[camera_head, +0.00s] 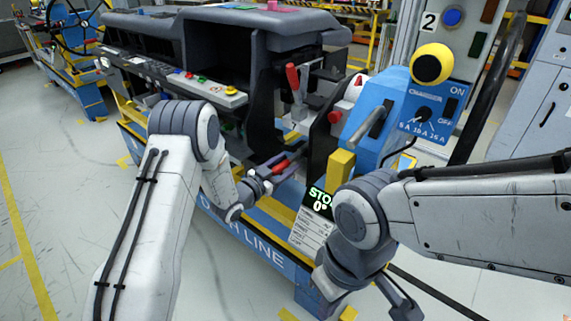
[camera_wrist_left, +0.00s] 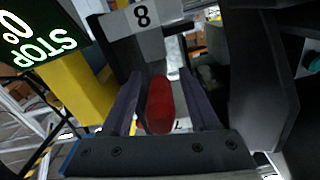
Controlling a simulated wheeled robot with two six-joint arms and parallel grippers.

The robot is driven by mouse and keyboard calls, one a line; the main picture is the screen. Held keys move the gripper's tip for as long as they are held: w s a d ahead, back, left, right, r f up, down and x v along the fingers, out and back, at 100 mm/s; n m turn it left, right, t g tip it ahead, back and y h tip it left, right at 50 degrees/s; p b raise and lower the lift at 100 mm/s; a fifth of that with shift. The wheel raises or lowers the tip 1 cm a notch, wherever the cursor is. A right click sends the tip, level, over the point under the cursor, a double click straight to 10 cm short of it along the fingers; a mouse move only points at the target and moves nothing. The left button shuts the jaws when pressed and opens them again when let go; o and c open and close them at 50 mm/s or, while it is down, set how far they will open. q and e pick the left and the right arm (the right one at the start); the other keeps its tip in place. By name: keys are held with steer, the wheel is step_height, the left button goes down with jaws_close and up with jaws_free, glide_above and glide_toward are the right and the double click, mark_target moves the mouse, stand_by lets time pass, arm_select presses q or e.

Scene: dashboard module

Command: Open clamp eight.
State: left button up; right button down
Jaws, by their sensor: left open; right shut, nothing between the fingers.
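A plate marked 8 (camera_wrist_left: 142,15) shows at the top of the left wrist view. Below it, a red clamp handle (camera_wrist_left: 160,104) lies between the two dark fingers of my left gripper (camera_wrist_left: 163,90). The fingers are open, with a gap on either side of the handle. In the head view my left gripper (camera_head: 262,182) is beside this low-lying red handle (camera_head: 280,166); the fingers partly hide the clamp. My right gripper (camera_head: 402,303) hangs at the lower right, shut and empty, away from the clamp.
Another red-handled clamp (camera_head: 293,80) stands upright behind. A yellow block (camera_head: 341,164) and a STOP 0° display (camera_head: 320,198) are close on the right. The blue control unit (camera_head: 392,110) with a grey lever rises behind. The dashboard (camera_head: 210,35) fills the back left.

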arm_select(q)
jaws_close()
stand_by(1.4)
